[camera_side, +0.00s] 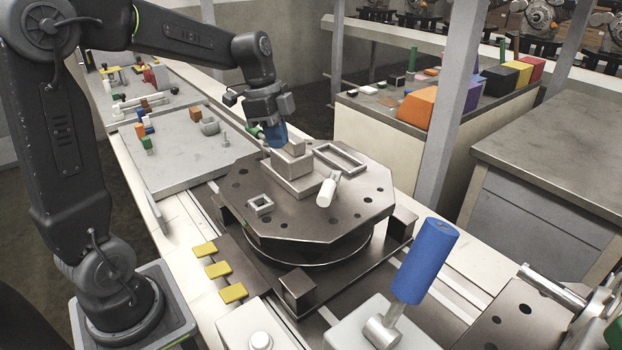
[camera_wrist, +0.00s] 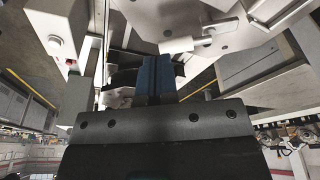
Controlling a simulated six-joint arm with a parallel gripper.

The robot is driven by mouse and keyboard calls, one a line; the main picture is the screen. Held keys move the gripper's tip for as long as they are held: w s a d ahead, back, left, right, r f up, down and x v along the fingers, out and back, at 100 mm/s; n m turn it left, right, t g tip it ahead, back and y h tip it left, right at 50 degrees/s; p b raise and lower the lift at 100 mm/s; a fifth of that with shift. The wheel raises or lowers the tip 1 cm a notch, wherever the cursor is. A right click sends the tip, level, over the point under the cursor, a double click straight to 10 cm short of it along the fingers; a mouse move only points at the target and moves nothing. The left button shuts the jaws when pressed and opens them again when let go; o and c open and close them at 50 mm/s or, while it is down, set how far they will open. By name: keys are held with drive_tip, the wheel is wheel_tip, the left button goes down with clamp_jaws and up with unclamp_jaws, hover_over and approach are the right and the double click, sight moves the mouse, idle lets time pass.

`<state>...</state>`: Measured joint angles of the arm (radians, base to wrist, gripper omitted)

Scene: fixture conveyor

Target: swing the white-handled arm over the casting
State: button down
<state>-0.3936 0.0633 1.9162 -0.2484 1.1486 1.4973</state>
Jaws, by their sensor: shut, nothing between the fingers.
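The casting appears to be the stepped grey block (camera_side: 296,172) on the dark octagonal plate (camera_side: 300,228). The white-handled arm (camera_side: 327,191) is at the casting's front right in the side view, its white handle tilted up and beside the block, not over it. In the wrist view a white cylinder (camera_wrist: 178,46), apparently this handle, lies just right of the fingertips. My gripper (camera_side: 275,138) is at the casting's far side, its blue fingers close to the block's top; touching or apart I cannot tell. The blue fingers (camera_wrist: 155,72) are together and empty.
A green-tipped part (camera_side: 258,132) is beside my fingers. A large blue-handled lever (camera_side: 425,262) rises at the front right. Yellow tabs (camera_side: 218,269) lie at the front left.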

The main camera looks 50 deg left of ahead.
sight(324, 190)
drive_tip(key=shift+n+t+h, duration=0.3)
drive_tip(key=shift+n+t, duration=0.1)
drive_tip(key=shift+n, duration=0.1)
drive_tip(key=w+d+f, duration=0.1)
drive_tip(key=f, duration=0.2)
drive_tip(key=w+d+f, duration=0.1)
drive_tip(key=d+f, duration=0.1)
drive_tip(key=f, duration=0.1)
drive_tip(key=w+d+f, duration=0.1)
drive_tip(key=f, duration=0.2)
drive_tip(key=shift+w+d+f, duration=0.15)
drive_tip(key=shift+w+d, duration=0.05)
drive_tip(key=shift+w, duration=0.2)
drive_tip(key=shift+w+d+f, duration=0.1)
drive_tip(key=shift+w+d, duration=0.25)
drive_tip(key=shift+d, duration=0.1)
